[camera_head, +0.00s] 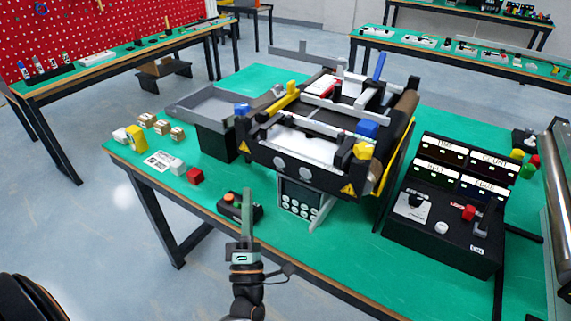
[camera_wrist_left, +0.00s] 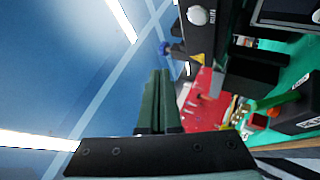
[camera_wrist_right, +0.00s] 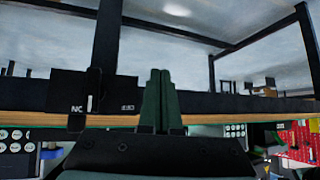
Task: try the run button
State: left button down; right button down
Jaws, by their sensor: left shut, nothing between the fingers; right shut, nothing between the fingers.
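A small black button box (camera_head: 256,212) sits near the front edge of the green table, with an orange-red button (camera_head: 229,197) and a green one (camera_head: 237,204) on its top. Which button is the run button I cannot read. My left gripper (camera_head: 248,194) is shut and empty, its fingers upright in front of the box and hiding part of it; touching or apart I cannot tell. Its closed fingers (camera_wrist_left: 158,74) also show in the left wrist view. My right gripper (camera_wrist_right: 160,74) is shut and empty in the right wrist view, outside the head view.
A mini conveyor (camera_head: 300,160) with a keypad unit (camera_head: 300,200) stands behind the box. A black control panel (camera_head: 445,250) with labelled displays, a white knob (camera_head: 441,228) and a red switch (camera_head: 468,212) is at right. Small blocks (camera_head: 195,176) lie left.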

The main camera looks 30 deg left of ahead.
aim_at(279, 163)
pick_arm(q)
jog(key=w+b, duration=0.3)
jog(key=w, duration=0.5)
jog(key=shift+w+d, duration=0.35)
jog(key=shift+w, duration=0.05)
jog(key=shift+w, duration=0.1)
dwell(1.9)
jog(key=shift+w, duration=0.3)
jog(key=shift+w+b, duration=0.4)
jog(key=shift+b, duration=0.1)
dwell(0.4)
jog(key=shift+s, duration=0.1)
jog(key=shift+s+p, duration=0.35)
jog(key=shift+s, duration=0.4)
